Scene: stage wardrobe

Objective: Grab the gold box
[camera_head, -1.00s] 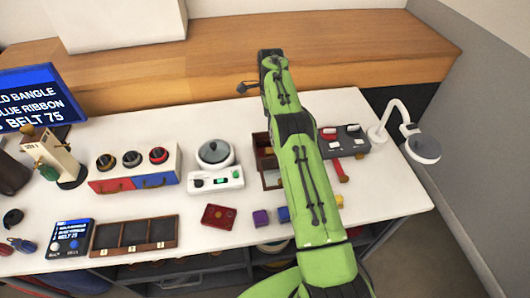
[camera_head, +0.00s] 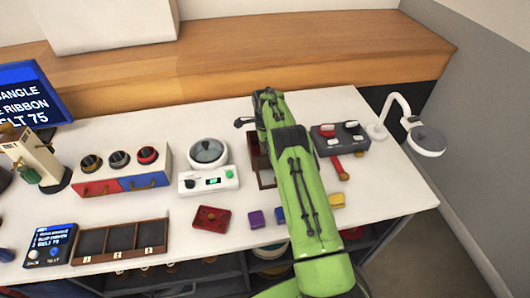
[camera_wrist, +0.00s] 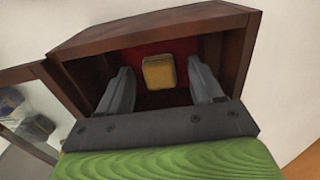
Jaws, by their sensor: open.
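The gold box (camera_wrist: 160,72) is a small yellow-gold block inside a brown wooden case (camera_wrist: 150,32) with a red inside, in the wrist view. My gripper (camera_wrist: 160,88) is open, with one finger on each side of the gold box and visible gaps between them. The fingers reach into the case opening. In the head view the case (camera_head: 264,176) is mostly covered by my green arm, and my gripper and the gold box are hidden there.
A case door with a glass pane (camera_wrist: 28,115) stands open at left in the wrist view. Purple (camera_head: 255,218), blue (camera_head: 279,214) and yellow (camera_head: 337,200) blocks lie near the table's front.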

